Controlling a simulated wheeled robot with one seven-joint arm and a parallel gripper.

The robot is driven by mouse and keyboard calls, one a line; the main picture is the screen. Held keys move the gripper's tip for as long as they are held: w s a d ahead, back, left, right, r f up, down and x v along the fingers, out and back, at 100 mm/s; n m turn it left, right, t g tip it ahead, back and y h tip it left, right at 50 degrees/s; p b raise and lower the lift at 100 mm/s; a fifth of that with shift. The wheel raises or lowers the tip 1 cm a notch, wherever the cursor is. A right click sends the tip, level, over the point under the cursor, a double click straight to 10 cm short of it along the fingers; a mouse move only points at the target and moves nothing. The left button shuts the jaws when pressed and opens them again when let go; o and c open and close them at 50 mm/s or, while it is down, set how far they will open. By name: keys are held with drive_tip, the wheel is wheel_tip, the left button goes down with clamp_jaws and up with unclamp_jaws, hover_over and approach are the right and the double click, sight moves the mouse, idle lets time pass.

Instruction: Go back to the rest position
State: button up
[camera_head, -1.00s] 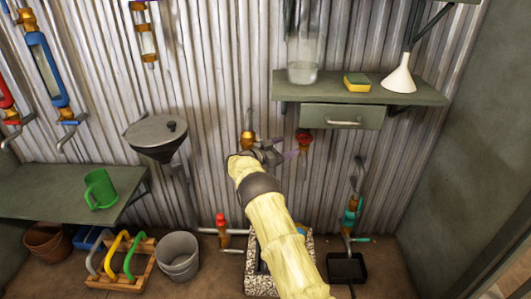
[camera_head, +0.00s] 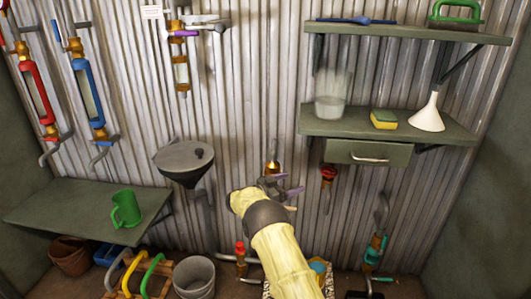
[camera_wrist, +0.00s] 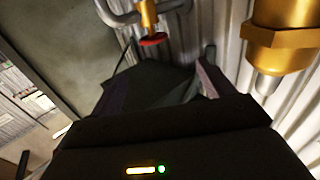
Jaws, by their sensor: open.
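My gripper (camera_head: 291,184) is open, with nothing visible between its fingers. In the head view it is at the end of my pale yellow arm, in front of the corrugated wall. A brass fitting (camera_head: 272,167) shows just above it, and a red-handled tap (camera_head: 328,175) is to its right, apart from it. In the wrist view the dark fingers (camera_wrist: 165,75) are spread. A red-handled brass tap (camera_wrist: 153,38) shows beyond them, and a large brass fitting (camera_wrist: 280,45) is close at the right.
A shelf with a drawer (camera_head: 367,153) holds a glass, a sponge (camera_head: 384,118) and a white funnel (camera_head: 428,113) at right. A grey funnel (camera_head: 184,160) is on the wall at left. A side table (camera_head: 65,212) carries a green mug (camera_head: 125,209). A bucket (camera_head: 194,277) stands below.

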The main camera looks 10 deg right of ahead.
wheel_tip(320, 180, up, 7)
drive_tip(key=w+a+n+t+y, duration=0.1)
drive_tip(key=w+n+t+y, duration=0.2)
drive_tip(key=n+t+y, duration=0.25)
drive_tip(key=s+a+r+n+y, duration=0.2)
drive_tip(key=s+a+n+y, duration=0.2)
drive_tip(key=s+y, duration=0.3)
drive_tip(key=s+f+n+g+y, duration=0.1)
drive_tip(key=s+f+g, duration=0.2)
drive_tip(key=s, duration=1)
drive_tip(key=s+f+n+g+y, duration=0.2)
drive_tip(key=s+g, duration=0.1)
drive_tip(key=s, duration=0.9)
drive_tip(key=s+f+n+g+y, duration=0.1)
drive_tip(key=s+f+g, duration=0.25)
drive_tip(key=s, duration=0.95)
wheel_tip(320, 180, up, 31)
drive_tip(key=p, duration=3)
drive_tip(key=shift+s+d, duration=0.15)
drive_tip(key=shift+d, duration=0.2)
drive_tip(key=shift+f, duration=0.1)
drive_tip(key=shift+c, duration=0.4)
